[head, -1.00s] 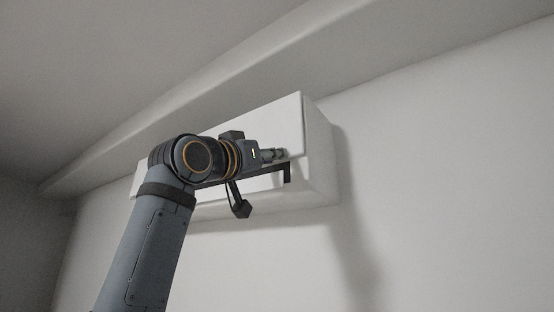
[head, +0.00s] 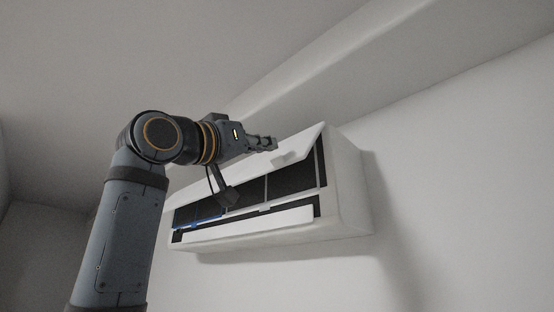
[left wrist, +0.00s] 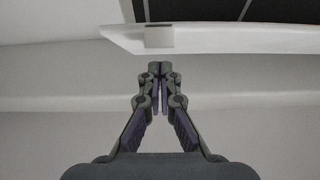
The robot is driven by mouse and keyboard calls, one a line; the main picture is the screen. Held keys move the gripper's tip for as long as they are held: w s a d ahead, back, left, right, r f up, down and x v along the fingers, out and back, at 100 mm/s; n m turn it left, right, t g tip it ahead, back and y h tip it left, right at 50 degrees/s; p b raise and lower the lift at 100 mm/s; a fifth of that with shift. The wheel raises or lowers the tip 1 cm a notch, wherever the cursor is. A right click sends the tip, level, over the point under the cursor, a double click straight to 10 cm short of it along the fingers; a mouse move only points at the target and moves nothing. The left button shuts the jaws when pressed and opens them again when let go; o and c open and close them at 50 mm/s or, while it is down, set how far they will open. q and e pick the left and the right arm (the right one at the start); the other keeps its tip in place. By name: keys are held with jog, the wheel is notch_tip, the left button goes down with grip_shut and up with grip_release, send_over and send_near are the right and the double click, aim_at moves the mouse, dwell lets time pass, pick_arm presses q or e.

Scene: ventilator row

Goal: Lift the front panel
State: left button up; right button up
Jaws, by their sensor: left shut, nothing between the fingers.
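The front panel (head: 296,146) of the white wall unit (head: 347,205) is swung up and tilted outward in the head view. Dark filter screens (head: 290,181) show in the opening below it. My left gripper (head: 274,142) is shut and empty, in front of the panel near its lifted edge. In the left wrist view the shut fingertips (left wrist: 160,68) lie just beside the panel's edge (left wrist: 225,40), which has a small tab (left wrist: 159,37). I cannot tell whether they touch. My right gripper is in neither view.
The unit hangs on a pale wall (head: 460,190) below a long ledge (head: 400,80). A blue strip (head: 197,223) shows at the lower left of the opening. The wall to the right of the unit is bare.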

pick_arm(q)
jog(key=o, duration=0.5)
jog(key=shift+s+f, duration=0.1)
jog(key=shift+f, duration=0.1)
jog(key=o, duration=0.5)
jog(key=shift+w+d+f, duration=0.15)
jog(key=shift+w, duration=0.1)
jog(key=shift+c, duration=0.2)
jog(key=shift+o, duration=0.2)
jog(key=shift+w, duration=0.2)
jog(key=v, duration=1.2)
jog(key=shift+s, duration=0.15)
jog(key=shift+d, duration=0.1)
